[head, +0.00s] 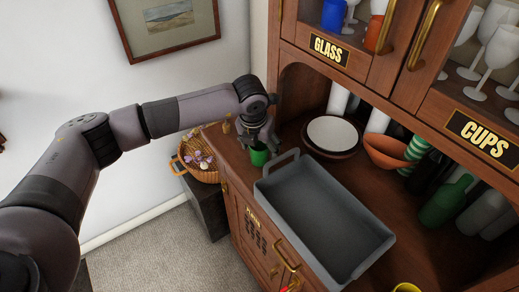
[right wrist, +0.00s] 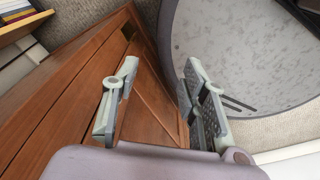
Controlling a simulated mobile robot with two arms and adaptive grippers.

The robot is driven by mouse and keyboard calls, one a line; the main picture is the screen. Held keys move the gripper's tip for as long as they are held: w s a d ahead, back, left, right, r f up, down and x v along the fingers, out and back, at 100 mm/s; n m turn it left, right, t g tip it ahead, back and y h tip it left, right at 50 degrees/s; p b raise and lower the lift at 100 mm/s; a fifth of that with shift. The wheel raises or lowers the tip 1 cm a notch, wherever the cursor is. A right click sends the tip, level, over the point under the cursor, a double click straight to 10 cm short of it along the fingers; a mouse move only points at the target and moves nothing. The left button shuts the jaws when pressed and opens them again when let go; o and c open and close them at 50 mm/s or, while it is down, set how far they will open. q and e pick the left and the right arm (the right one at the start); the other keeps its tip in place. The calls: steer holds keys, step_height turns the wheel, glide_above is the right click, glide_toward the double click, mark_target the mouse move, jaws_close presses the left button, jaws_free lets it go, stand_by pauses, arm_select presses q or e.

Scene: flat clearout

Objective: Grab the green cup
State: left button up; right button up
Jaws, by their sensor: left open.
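The green cup (head: 259,156) stands on the wooden counter near its left end, beside the grey tray. My left gripper (head: 258,142) comes down from above at the cup, open, with its fingers close around or just over the cup's rim; contact cannot be told. In the right wrist view my right gripper (right wrist: 157,105) has its two fingers wide apart with nothing between them, in front of a wooden cabinet panel.
A grey tray (head: 268,192) fills the counter's middle. Behind it are a white plate (head: 333,133), an orange bowl (head: 386,152) and a green bottle (head: 446,201). A wicker basket (head: 208,175) sits to the left. Glass cabinets (head: 345,24) hang above.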

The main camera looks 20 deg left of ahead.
arm_select(q)
steer(key=shift+x, duration=1.05)
steer(key=c, duration=1.3)
steer(key=shift+r, duration=0.1)
